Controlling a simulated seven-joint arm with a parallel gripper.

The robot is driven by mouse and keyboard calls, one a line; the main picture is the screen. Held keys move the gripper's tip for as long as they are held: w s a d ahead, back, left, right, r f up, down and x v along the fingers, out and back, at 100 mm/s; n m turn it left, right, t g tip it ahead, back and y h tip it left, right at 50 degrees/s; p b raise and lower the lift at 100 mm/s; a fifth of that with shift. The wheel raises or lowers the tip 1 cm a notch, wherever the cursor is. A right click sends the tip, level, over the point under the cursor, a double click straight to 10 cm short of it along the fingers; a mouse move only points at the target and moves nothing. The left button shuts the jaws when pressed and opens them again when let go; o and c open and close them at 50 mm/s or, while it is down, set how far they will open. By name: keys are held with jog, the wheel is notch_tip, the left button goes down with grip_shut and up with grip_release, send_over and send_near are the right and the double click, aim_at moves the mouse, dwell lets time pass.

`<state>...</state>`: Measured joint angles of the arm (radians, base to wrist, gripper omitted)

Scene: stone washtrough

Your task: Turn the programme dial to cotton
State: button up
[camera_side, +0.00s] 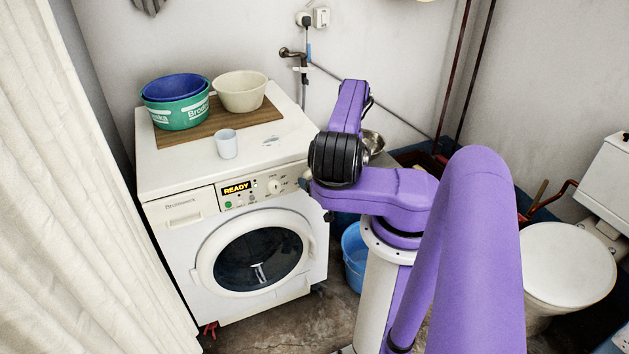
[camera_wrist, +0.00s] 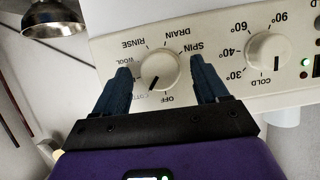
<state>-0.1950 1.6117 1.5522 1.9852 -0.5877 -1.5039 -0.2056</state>
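The programme dial (camera_wrist: 160,71) is a round white knob on the washing machine's control panel, seen upside down in the wrist view. Its dark pointer mark faces the lower left of the picture, between OFF and the faint, partly hidden cotton lettering. WOOL, RINSE, DRAIN and SPIN stand around the rest of it. My gripper (camera_wrist: 161,66) is open, with one blue finger on each side of the dial and a small gap showing at each side. In the side view my wrist hides the dial. The washing machine's display (camera_side: 237,188) reads READY.
The temperature dial (camera_wrist: 268,50) sits beside the programme dial, close to one finger. A white cup (camera_side: 226,144), a green basin (camera_side: 180,113) and a cream bowl (camera_side: 240,92) stand on the machine top. A metal bowl (camera_wrist: 55,17) is beyond the panel's end.

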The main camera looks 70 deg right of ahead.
jog(key=shift+s, duration=0.1)
jog(key=v, duration=1.1)
jog(key=shift+s+a+r, duration=0.15)
jog(key=shift+a+r, duration=0.1)
jog(key=shift+a, duration=0.05)
